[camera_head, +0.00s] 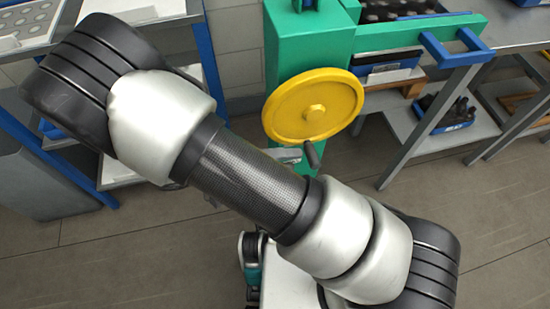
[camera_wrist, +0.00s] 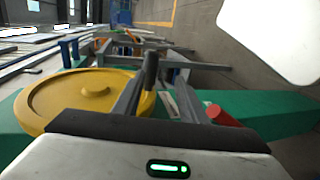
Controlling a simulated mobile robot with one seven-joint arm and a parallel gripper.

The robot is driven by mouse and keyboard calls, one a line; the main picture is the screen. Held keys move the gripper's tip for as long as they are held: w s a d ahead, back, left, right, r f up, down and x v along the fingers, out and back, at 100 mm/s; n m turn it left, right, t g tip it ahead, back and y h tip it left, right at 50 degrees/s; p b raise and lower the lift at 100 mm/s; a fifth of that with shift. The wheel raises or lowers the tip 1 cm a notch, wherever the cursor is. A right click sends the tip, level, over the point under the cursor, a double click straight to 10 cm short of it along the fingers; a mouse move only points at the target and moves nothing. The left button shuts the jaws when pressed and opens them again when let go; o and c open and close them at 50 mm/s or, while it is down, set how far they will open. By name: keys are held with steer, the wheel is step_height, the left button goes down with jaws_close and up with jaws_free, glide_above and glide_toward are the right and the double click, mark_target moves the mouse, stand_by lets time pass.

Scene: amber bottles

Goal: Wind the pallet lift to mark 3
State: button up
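The pallet lift is a green column (camera_head: 300,45) with a yellow handwheel (camera_head: 313,106) on its front. A dark crank handle (camera_head: 312,154) sticks out from the wheel's lower rim in the head view. In the wrist view the wheel (camera_wrist: 85,92) lies at left and the handle (camera_wrist: 150,70) stands between the fingers, nearer the left one. My gripper (camera_wrist: 161,82) is open, with a gap to the right of the handle. In the head view my arm hides most of the gripper. A red part (camera_wrist: 221,115) and a small pale plate show at right; no mark is readable.
A green arm with a blue end frame (camera_head: 455,47) reaches right from the column, near a blue bin (camera_head: 388,68). A grey table and shelf with a bottle crate (camera_head: 445,113) stand at right. A blue-framed rack (camera_head: 215,60) stands at left. Floor shows at lower right.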

steer(key=p+v, duration=0.2)
steer(key=v, duration=1.5)
steer(key=shift+a, duration=0.25)
